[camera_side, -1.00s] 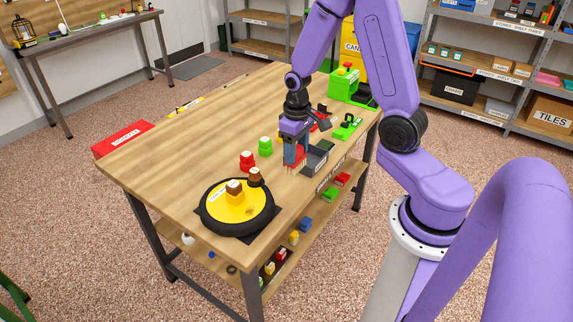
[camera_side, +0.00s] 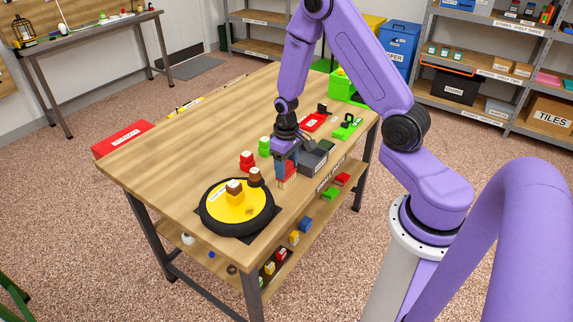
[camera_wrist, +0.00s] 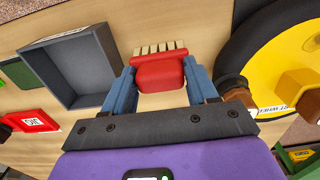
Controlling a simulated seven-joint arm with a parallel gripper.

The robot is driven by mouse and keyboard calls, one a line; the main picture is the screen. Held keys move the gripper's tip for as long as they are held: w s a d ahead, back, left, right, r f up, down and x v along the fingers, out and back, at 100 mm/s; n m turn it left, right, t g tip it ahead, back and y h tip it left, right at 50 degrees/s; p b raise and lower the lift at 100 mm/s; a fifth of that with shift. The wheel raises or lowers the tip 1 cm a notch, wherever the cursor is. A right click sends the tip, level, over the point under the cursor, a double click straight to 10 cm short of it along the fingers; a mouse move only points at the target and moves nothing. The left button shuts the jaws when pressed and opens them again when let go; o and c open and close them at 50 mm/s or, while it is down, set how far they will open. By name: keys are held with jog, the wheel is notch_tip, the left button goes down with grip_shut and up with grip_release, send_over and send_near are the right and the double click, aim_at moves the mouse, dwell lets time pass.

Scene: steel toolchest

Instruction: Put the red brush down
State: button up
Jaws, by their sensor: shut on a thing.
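My gripper (camera_wrist: 163,88) is shut on the red brush (camera_wrist: 159,72), its blue fingers on either side of the red body. In the wrist view the brush's pale bristles (camera_wrist: 160,48) point away from the gripper. In the side view my gripper (camera_side: 286,170) is over the near right part of the workbench, and the brush (camera_side: 288,178) shows partly between the fingers, bristles downward. I cannot tell whether the bristles touch the wooden top.
A dark grey open tray (camera_side: 313,158) stands close behind the gripper. A black and yellow turntable (camera_side: 225,214) with brown-topped pieces is in front of it. Red (camera_side: 246,162) and green (camera_side: 264,147) pieces stand to the left. Bare wood (camera_side: 180,160) lies farther left.

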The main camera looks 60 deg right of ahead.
jog(key=o, duration=0.9)
jog(key=shift+f, duration=0.1)
jog(key=shift+o, duration=0.2)
notch_tip(320, 180, up, 12)
jog(key=s+a+r+n, duration=0.55)
jog(key=s+a, duration=0.35)
jog(key=a, duration=0.3)
jog(key=s+a+r+n, duration=0.1)
jog(key=s+n, duration=0.2)
jog(key=s, duration=0.4)
jog(key=s+a+r+n, duration=0.2)
jog(key=s+n, duration=0.2)
jog(key=s, duration=0.4)
jog(key=shift+s, duration=0.2)
